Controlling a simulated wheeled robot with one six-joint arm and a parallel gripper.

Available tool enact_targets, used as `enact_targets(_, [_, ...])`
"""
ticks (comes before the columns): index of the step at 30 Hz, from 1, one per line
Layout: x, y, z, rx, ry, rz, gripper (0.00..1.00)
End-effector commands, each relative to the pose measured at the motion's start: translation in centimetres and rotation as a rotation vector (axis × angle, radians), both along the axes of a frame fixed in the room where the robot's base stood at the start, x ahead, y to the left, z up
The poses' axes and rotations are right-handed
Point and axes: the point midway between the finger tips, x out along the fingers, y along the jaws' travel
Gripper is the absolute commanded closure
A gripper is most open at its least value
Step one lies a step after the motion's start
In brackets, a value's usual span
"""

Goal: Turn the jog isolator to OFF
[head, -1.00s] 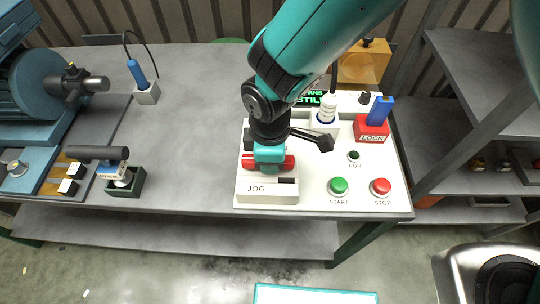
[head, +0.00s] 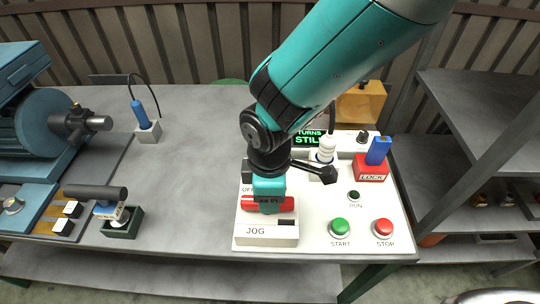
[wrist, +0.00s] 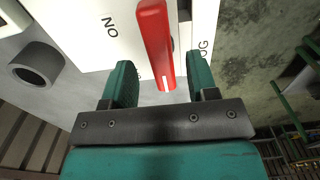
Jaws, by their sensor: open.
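The jog isolator is a white box (head: 265,240) marked JOG, with a red handle (head: 285,204) lying crosswise on it in the head view. An OFF label (head: 248,188) shows partly at the handle's upper left. In the wrist view the red handle (wrist: 157,40) runs down between the two teal fingers, and an ON label (wrist: 110,27) is left of it. My gripper (wrist: 162,80) is open, with a finger on each side of the handle's near end and a gap showing to each. In the head view my gripper (head: 269,190) is over the handle and hides its middle.
The white panel also carries a green START button (head: 340,227), a red STOP button (head: 383,227), a red LOCK block (head: 371,170) with a blue key, and a display (head: 310,140) reading TURNS STILL. A machine stands at left. The bench's middle is clear.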

Motion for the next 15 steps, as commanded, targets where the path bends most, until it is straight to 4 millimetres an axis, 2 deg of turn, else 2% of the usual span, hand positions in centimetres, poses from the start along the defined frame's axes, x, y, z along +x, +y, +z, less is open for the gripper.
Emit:
enact_targets(9, [0.1, 0.1, 8.2, 0.006, -0.006, 0.000, 0.47])
enact_targets(15, [0.1, 0.0, 12.3, 0.004, -0.004, 0.000, 0.47])
